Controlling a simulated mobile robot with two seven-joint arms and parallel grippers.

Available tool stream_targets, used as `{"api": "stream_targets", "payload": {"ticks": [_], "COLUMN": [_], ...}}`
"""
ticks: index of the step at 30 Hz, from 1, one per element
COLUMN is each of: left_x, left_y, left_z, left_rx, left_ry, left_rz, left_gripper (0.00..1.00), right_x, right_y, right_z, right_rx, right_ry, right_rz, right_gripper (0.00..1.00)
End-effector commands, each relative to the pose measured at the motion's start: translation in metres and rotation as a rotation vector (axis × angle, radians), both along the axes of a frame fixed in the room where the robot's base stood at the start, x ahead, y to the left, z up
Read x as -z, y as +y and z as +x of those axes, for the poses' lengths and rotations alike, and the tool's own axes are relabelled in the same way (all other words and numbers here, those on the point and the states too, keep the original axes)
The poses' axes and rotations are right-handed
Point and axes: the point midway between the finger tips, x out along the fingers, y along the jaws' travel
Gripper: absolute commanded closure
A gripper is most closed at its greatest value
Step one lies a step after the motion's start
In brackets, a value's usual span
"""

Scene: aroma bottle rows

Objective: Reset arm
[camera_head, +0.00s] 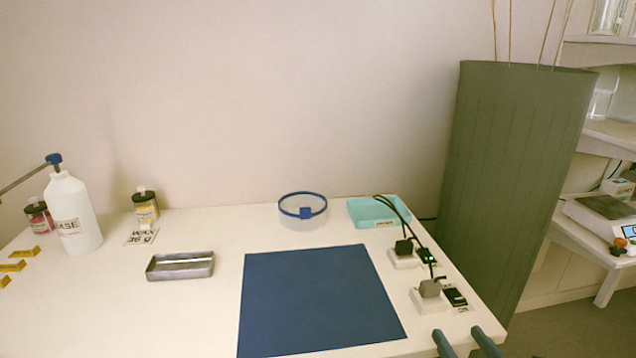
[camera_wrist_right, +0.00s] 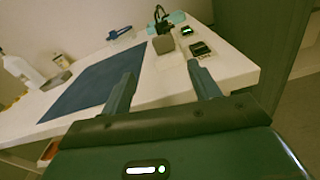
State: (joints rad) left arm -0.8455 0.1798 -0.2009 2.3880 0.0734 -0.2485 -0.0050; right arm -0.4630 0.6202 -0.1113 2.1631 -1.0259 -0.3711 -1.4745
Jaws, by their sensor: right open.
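My right gripper (camera_head: 469,343) shows at the bottom right of the head view, just off the table's front right corner. Its two fingers are apart with nothing between them. The right wrist view shows the same open fingers (camera_wrist_right: 162,88) pointing toward the white table (camera_head: 200,325). My left gripper is not in the head view. A blue mat (camera_head: 315,300) lies on the table to the left of the right gripper.
A blue-rimmed clear bowl (camera_head: 302,211) and a teal tray (camera_head: 372,213) stand at the back. A tall green planter (camera_head: 505,180) stands right of the table.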

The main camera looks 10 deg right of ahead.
Motion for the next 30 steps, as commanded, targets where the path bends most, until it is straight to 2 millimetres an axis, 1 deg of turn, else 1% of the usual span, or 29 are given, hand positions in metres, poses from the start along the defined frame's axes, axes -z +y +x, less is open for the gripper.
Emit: {"api": "stream_targets", "payload": {"ticks": [2, 5, 6, 8, 9, 11, 12, 13, 14, 15, 17, 18, 19, 20, 30], "left_x": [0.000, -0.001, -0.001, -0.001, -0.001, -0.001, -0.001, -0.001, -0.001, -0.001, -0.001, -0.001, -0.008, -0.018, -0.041], "left_y": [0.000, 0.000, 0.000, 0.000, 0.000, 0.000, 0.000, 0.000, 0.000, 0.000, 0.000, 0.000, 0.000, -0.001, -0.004], "left_z": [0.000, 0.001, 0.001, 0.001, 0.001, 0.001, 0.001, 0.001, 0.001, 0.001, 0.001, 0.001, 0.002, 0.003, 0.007], "left_rx": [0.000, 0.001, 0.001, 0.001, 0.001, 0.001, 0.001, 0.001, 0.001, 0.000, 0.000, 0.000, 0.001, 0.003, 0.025], "left_ry": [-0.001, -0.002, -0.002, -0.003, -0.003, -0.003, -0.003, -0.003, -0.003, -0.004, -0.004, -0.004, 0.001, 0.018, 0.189], "left_rz": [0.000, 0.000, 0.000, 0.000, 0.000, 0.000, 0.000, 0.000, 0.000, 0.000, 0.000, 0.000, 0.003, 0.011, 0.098], "left_gripper": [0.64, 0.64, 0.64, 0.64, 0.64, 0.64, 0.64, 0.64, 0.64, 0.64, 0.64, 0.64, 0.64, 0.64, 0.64], "right_x": [0.016, 0.036, 0.043, 0.050, 0.052, 0.054, 0.053, 0.053, 0.052, 0.049, 0.045, 0.041, 0.032, 0.023, 0.001], "right_y": [0.014, 0.040, 0.052, 0.070, 0.081, 0.096, 0.106, 0.112, 0.118, 0.125, 0.135, 0.141, 0.143, 0.143, 0.145], "right_z": [-0.014, -0.037, -0.048, -0.064, -0.074, -0.087, -0.095, -0.101, -0.106, -0.112, -0.121, -0.126, -0.127, -0.124, -0.119], "right_rx": [0.001, 0.030, 0.052, 0.096, 0.131, 0.188, 0.230, 0.263, 0.296, 0.341, 0.414, 0.464, 0.493, 0.508, 0.761], "right_ry": [0.068, 0.185, 0.235, 0.305, 0.346, 0.398, 0.427, 0.448, 0.464, 0.481, 0.500, 0.507, 0.511, 0.515, 0.526], "right_rz": [0.259, 0.752, 0.980, 1.321, 1.540, 1.853, 2.050, 2.194, 2.335, 2.516, 2.779, 2.953, 3.025, 2.986, 2.850], "right_gripper": [0.39, 0.39, 0.39, 0.39, 0.39, 0.39, 0.39, 0.39, 0.39, 0.39, 0.39, 0.39, 0.39, 0.39, 0.39]}}
